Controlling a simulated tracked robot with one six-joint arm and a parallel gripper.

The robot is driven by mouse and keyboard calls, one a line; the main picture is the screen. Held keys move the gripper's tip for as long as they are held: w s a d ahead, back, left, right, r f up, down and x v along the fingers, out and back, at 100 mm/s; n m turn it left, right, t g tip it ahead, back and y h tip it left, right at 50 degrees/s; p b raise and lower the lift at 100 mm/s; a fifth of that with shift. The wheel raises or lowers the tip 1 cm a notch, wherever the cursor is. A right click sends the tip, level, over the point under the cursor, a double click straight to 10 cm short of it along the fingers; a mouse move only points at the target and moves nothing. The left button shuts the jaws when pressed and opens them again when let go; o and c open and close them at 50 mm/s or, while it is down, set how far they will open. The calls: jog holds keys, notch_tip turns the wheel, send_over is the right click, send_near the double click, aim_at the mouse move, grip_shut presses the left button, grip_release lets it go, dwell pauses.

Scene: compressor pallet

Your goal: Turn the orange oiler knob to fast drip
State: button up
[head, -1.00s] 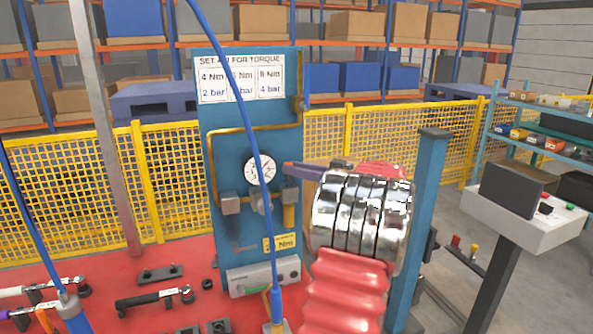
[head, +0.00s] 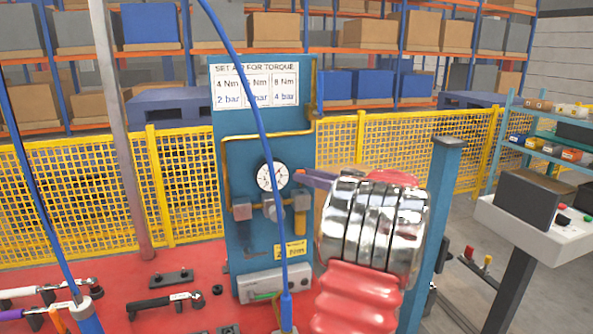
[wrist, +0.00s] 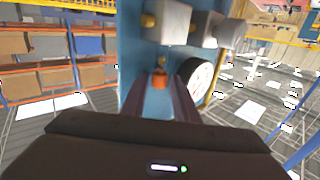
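The small orange oiler knob (wrist: 160,80) shows in the wrist view, against the blue panel (wrist: 130,60), below a grey block. In the head view it is a small orange spot (head: 299,173) at the tip of my gripper (head: 306,178). In the wrist view my gripper (wrist: 161,87) has its two dark fingers apart, one on each side of the knob near their tips. I see no clear contact. The knob's setting marks are not readable.
A round pressure gauge (head: 272,177) sits just left of the fingertips on the panel. Grey fittings (head: 268,207) and a brass pipe (head: 226,165) are close by. A blue hose (head: 256,120) hangs in front. Tools lie on the red surface (head: 120,325).

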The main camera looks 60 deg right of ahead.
jog(key=shift+w+a+m+g+h, duration=0.2)
jog(key=shift+m+g+h, duration=0.65)
jog(key=shift+m+h, duration=0.75)
jog(key=shift+w+a+m+g+h, duration=0.1)
jog(key=shift+a+m+g+h, duration=0.25)
jog(key=shift+m+g+h, duration=1.2)
jog(key=shift+w+a+m+g+h, duration=0.2)
jog(key=shift+m+h, duration=0.55)
jog(key=shift+h, duration=1.7)
jog(key=shift+s+a+m+g+h, duration=0.1)
jog(key=shift+a+m+g+h, duration=0.1)
jog(key=shift+m+g+h, duration=0.35)
jog(key=v, duration=1.4)
jog(key=w+a+r+n+t+y, duration=0.1)
jog(key=w+r+n+t+y, duration=0.4)
jog(key=r, duration=0.3)
jog(key=shift+w+a+r+t, duration=0.15)
jog(key=shift+w+a+t, duration=0.15)
jog(key=shift+t, duration=0.15)
jog(key=shift+w+a+n, duration=0.1)
jog(key=shift+n, duration=0.15)
